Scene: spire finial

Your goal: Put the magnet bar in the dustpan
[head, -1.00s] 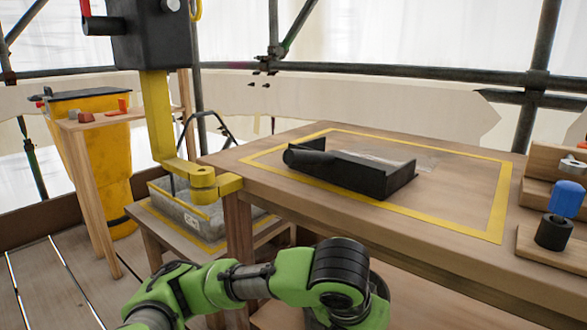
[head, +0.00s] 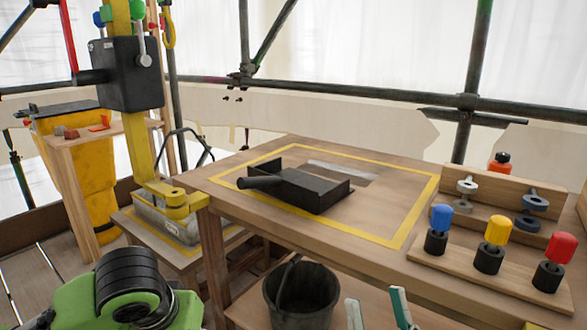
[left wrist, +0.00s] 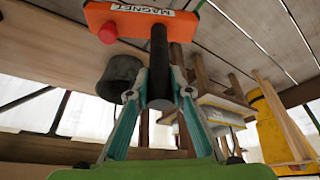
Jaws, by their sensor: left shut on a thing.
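The black dustpan (head: 317,194) lies on the wooden table inside a yellow taped outline, its handle pointing left. The magnet bar (left wrist: 140,22) is orange with a "MAGNET" label, a red knob and a black handle (left wrist: 159,65). In the left wrist view my left gripper (left wrist: 158,92) is shut on that handle. The magnet bar and left gripper are out of the head view, where only my green left arm shows at lower left. My right gripper (head: 377,298) shows at the bottom edge, its two teal fingertips apart with nothing between them, in front of the table.
A dark bucket (head: 300,296) stands below the table. A wooden rack (head: 510,205) with coloured-handled tools (head: 497,240) takes up the table's right side. A yellow post (head: 140,150) with a black box stands at the table's left corner. The taped area right of the dustpan looks mostly free.

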